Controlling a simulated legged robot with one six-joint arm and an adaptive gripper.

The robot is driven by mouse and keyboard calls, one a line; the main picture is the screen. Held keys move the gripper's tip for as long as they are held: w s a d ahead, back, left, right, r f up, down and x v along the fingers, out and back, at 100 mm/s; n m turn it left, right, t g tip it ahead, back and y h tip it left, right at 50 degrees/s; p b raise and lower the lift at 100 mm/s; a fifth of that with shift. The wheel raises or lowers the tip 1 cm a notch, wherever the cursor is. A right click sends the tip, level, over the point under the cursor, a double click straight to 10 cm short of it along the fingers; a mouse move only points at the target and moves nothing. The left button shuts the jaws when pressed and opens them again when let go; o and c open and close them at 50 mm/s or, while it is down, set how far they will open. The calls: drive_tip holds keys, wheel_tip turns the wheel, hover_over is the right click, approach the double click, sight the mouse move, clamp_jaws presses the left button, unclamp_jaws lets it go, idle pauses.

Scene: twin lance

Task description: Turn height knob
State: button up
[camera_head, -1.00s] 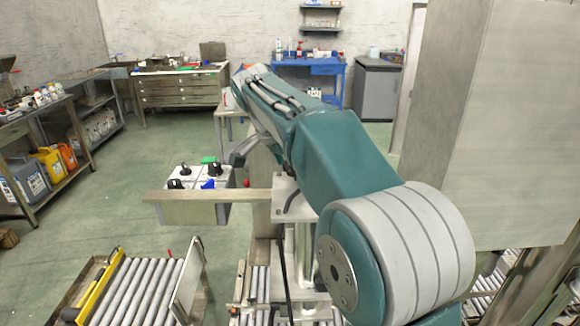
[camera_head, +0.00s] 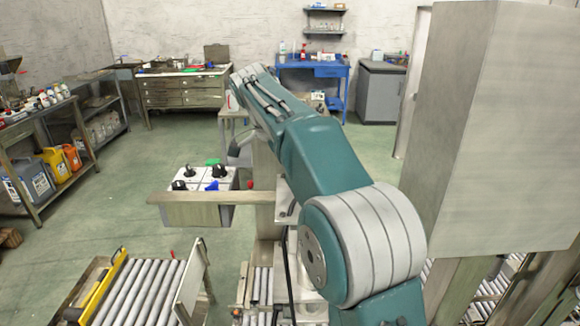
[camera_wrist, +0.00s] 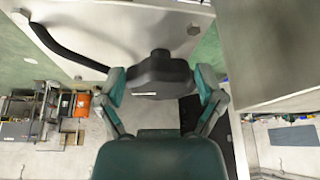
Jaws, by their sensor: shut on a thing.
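In the wrist view a large dark knob (camera_wrist: 160,76) with a short white mark on its face stands out from a pale metal plate (camera_wrist: 135,20). My gripper (camera_wrist: 159,85) has its two teal and grey fingers closed against the left and right sides of this knob. No label naming it as the height knob is readable. In the head view my arm stretches forward, and the grip on the knob is hidden or too small to make out.
A control box (camera_head: 195,214) with several small black and blue knobs stands left of my arm. Roller conveyors (camera_head: 130,292) lie at the lower left. A tall grey cabinet (camera_head: 505,120) blocks the right. Open green floor (camera_head: 105,215) lies at the left.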

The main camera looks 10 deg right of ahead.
drive_tip(key=shift+w+f, duration=0.1)
drive_tip(key=o, duration=0.9)
drive_tip(key=shift+c, duration=0.2)
drive_tip(key=shift+d, duration=0.1)
drive_tip(key=v, duration=0.7)
